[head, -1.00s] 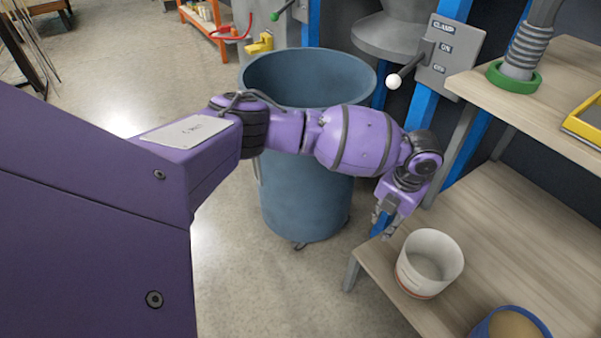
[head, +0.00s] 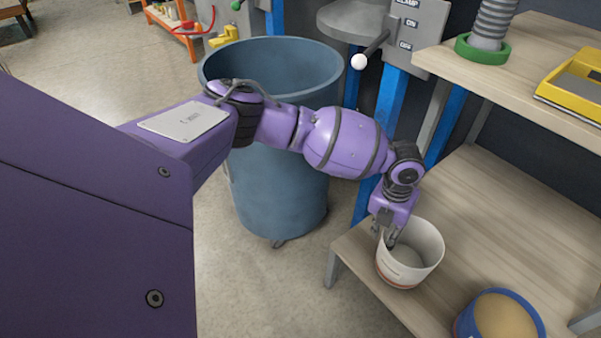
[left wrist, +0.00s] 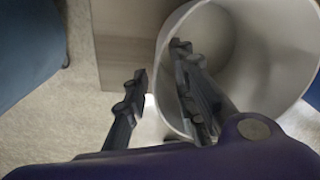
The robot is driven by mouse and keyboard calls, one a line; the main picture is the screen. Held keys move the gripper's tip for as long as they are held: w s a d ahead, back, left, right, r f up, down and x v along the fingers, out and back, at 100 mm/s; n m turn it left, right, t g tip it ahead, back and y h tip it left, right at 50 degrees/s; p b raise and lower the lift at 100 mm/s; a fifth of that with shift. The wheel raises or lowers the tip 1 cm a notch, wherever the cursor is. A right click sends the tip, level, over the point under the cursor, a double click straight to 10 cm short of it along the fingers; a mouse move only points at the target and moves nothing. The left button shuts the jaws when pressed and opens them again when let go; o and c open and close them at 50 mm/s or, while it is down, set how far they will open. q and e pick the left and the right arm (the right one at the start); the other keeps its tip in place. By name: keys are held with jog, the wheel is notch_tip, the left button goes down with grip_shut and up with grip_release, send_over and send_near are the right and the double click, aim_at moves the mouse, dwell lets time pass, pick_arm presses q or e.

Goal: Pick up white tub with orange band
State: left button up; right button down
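The white tub (head: 408,277), with a narrow orange mark low on its side, stands upright and open-topped on the lower wooden shelf near its left edge. My left gripper (head: 390,239) points down at the tub's left rim. In the left wrist view the gripper (left wrist: 160,75) is open around the tub wall: one finger is outside, the other is inside the white tub (left wrist: 250,55). I cannot tell whether either finger touches the wall. The tub looks empty. My right gripper is not in view.
A blue-rimmed tub with tan contents (head: 505,318) stands to the right on the same shelf (head: 480,235). The upper shelf (head: 500,95) holds a yellow-framed tray (head: 575,85) and a green-ringed hose (head: 484,47). A big blue bin (head: 275,190) stands behind my arm.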

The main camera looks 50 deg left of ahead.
pick_arm(q)
jog(key=shift+w, duration=0.15)
jog(key=shift+c, duration=0.4)
jog(key=shift+r, duration=0.1)
grip_shut()
